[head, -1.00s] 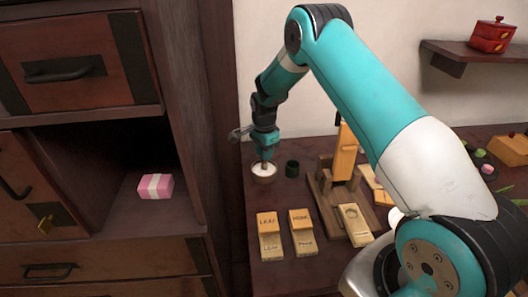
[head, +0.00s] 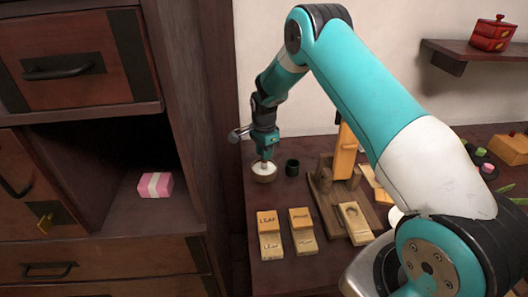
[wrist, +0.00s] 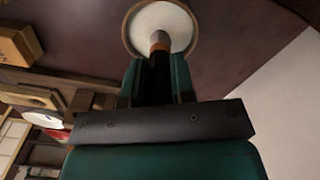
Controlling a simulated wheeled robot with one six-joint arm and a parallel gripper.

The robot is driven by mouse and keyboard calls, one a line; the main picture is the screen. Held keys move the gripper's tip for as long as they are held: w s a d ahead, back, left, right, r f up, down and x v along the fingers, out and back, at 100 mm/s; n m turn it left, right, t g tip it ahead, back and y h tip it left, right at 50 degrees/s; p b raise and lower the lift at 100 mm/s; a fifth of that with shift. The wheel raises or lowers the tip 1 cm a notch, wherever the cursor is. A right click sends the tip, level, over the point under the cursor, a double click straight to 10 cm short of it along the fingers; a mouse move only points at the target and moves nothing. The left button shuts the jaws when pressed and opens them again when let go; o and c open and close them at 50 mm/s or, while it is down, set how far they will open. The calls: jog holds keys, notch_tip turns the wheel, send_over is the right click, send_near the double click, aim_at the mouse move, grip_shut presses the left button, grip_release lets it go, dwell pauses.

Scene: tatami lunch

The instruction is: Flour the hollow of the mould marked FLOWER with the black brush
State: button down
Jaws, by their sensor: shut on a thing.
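My gripper (head: 265,152) is shut on the black brush (wrist: 160,78), which points down. In the head view the bowl (head: 264,178) is at the table's back left, just below my gripper. Wooden moulds stand nearer the front: one marked LEAF (head: 271,243), another with unclear lettering (head: 303,240), and one with a visible hollow (head: 354,235). I cannot read FLOWER on any of them.
A dark green cup (head: 292,168) stands just right of the bowl. A wooden stand (head: 326,190) with an upright yellowish block (head: 346,155) is farther right. A dark cabinet (head: 200,120) with a pink box (head: 155,185) borders the table on the left.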

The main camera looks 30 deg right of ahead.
dwell(0.4)
jog(key=shift+r+p, duration=2.35)
jog(key=shift+r, duration=1.15)
jog(key=shift+f, duration=0.1)
jog(key=s+a+f+n, duration=0.2)
jog(key=s+n, duration=0.6)
jog(key=s, duration=0.1)
jog(key=s+a+f+n, duration=0.2)
jog(key=s+a+n, duration=0.1)
jog(key=s+n, duration=0.6)
jog(key=shift+s+a, duration=0.2)
jog(key=shift+f, duration=0.15)
